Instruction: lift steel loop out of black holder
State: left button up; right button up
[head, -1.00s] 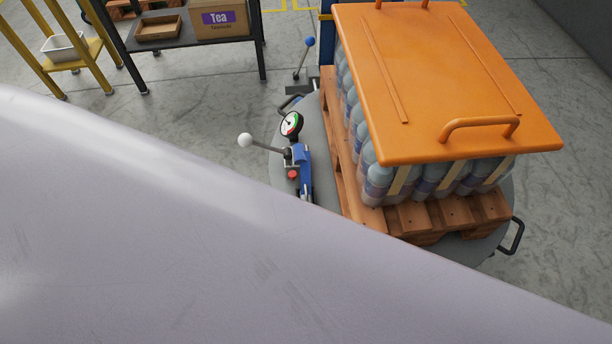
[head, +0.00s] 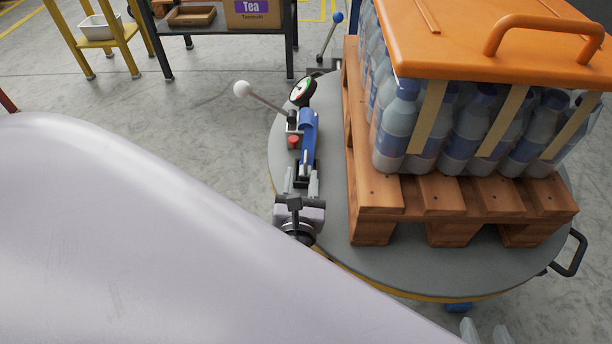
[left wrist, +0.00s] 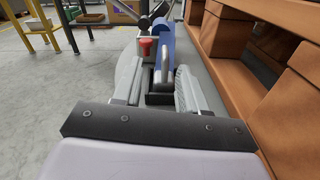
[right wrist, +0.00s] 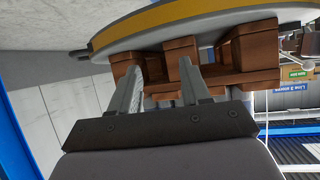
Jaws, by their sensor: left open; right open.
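The steel loop (left wrist: 166,60) stands upright in the black holder (left wrist: 158,99) beside a blue tool body (head: 309,130) on the round grey turntable (head: 400,262). In the left wrist view the loop and holder lie between the fingers of my left gripper (left wrist: 159,75). The left gripper (head: 301,183) is open, with a finger on each side; I cannot tell whether either touches. In the head view the holder is partly hidden by this gripper. My right gripper (right wrist: 160,68) is open and empty, facing the turntable's edge and pallet. Only its fingertips (head: 486,332) show at the head view's bottom.
A wooden pallet (head: 375,200) with wrapped bottles (head: 470,130) under an orange lid (head: 470,40) stands right of the holder. A white-knobbed lever (head: 242,88), gauge (head: 303,92) and red button (head: 293,141) are close by. My arm covers the lower left.

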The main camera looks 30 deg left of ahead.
aim_at(306, 162)
pick_arm(q)
jog(key=shift+w+a+r+m+y, duration=0.1)
jog(key=shift+w+a+m+y, duration=0.25)
jog(key=shift+w, duration=0.25)
jog(key=b+x, duration=0.1)
jog(key=x, duration=0.2)
jog(key=b+x, duration=0.1)
jog(key=x, duration=0.2)
jog(key=shift+w+d, duration=0.2)
jog(key=shift+d, duration=0.2)
jog(key=shift+r, duration=0.1)
grip_shut()
pick_arm(e)
jog(key=shift+w+a+f+y, duration=0.2)
jog(key=shift+a+y, duration=0.05)
jog(key=shift+a, duration=0.2)
jog(key=shift+w+a+f+y, duration=0.15)
jog(key=shift+a+y, duration=0.1)
jog(key=shift+a, duration=0.2)
